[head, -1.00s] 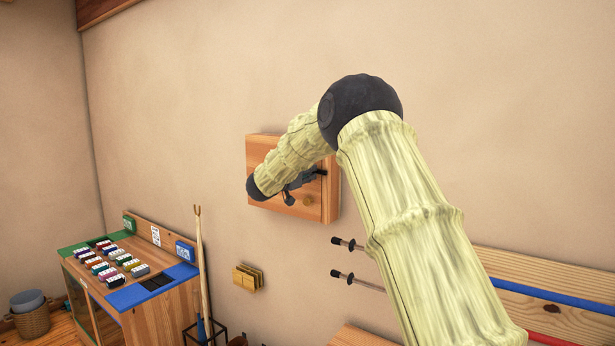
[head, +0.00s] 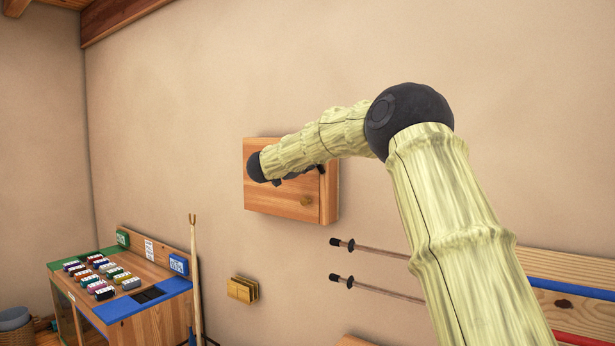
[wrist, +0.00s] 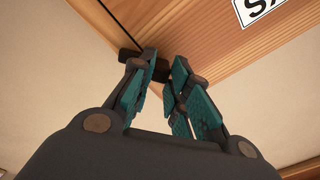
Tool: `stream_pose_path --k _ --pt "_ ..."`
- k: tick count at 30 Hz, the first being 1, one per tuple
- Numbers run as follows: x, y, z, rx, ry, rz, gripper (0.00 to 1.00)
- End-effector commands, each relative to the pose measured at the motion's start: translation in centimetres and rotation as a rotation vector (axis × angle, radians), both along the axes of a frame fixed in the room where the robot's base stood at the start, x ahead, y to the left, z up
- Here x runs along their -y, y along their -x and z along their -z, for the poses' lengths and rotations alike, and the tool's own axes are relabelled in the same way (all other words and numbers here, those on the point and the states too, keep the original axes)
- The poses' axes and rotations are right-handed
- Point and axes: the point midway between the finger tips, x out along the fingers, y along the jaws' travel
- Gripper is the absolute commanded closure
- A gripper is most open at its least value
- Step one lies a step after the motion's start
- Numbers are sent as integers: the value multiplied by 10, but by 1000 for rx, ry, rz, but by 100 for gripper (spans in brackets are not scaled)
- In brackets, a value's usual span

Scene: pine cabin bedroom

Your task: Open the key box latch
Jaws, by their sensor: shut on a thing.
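In the wrist view the latch (wrist: 160,73) is a short black bar at the box's wooden edge. My gripper (wrist: 164,66), with teal pads, is shut on the latch. In the head view my gripper (head: 296,175) is mostly hidden under my forearm. The box door appears closed.
A wooden cabinet (head: 160,318) with several small coloured blocks stands at the lower left, a forked stick (head: 194,270) beside it. A brass holder (head: 242,290) and ski poles (head: 375,249) are on the wall below the box. The wall above is clear.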

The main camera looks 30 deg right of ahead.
Motion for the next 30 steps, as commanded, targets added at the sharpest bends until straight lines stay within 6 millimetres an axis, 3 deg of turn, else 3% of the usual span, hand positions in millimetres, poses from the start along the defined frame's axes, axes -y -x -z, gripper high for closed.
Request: stream_pose_path --k 1,15,30 --pt "1 2 6 41 -19 0 100" --pt "7 15 0 395 -166 2 100" --pt "8 20 -4 539 -225 0 100"
